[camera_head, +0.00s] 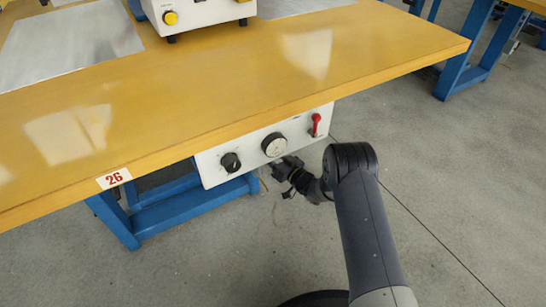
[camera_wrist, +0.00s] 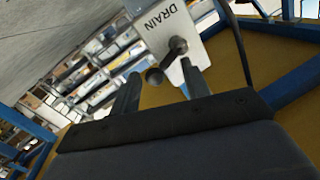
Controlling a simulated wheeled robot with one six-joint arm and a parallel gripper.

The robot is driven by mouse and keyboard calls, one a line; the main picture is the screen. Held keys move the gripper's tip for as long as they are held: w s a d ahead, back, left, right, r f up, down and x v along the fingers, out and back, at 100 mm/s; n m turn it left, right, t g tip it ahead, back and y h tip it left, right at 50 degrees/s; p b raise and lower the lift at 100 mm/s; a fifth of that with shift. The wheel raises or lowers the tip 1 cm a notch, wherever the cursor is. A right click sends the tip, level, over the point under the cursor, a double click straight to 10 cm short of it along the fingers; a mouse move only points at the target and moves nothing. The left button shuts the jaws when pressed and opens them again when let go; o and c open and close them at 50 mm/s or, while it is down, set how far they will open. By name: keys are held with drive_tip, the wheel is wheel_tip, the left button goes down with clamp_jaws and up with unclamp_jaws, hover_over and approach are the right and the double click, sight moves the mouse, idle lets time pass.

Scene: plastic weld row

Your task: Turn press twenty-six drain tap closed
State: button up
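The drain tap shows in the wrist view as a dark lever (camera_wrist: 166,60) with a round knob end. It is mounted on a white plate (camera_wrist: 160,27) lettered DRAIN, which appears tilted there. My gripper (camera_wrist: 160,70) is open, with one finger on each side of the lever's knob end. I see gaps beside the knob; whether either finger touches it I cannot tell. In the head view my gripper (camera_head: 284,167) is just below the control panel, small and dark. The tap itself cannot be made out in the head view.
A white panel (camera_head: 214,174) hangs under the yellow bench (camera_head: 230,80), with a black knob (camera_head: 231,162), a round gauge (camera_head: 274,145) and a red lever (camera_head: 316,124). A label 26 (camera_head: 114,178) is on the bench edge.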

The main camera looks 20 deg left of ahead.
drive_tip(key=shift+s+f, duration=0.1)
drive_tip(key=c, duration=0.8)
drive_tip(key=n, duration=0.2)
drive_tip(key=r+n+h, duration=0.1)
drive_tip(key=n, duration=0.1)
drive_tip(key=shift+s+a, duration=0.2)
drive_tip(key=shift+s, duration=0.2)
drive_tip(key=shift+f, duration=0.1)
drive_tip(key=o, duration=0.8)
drive_tip(key=shift+o, duration=1.1)
drive_tip(key=shift+w+r, duration=0.1)
drive_tip(key=shift+r, duration=0.15)
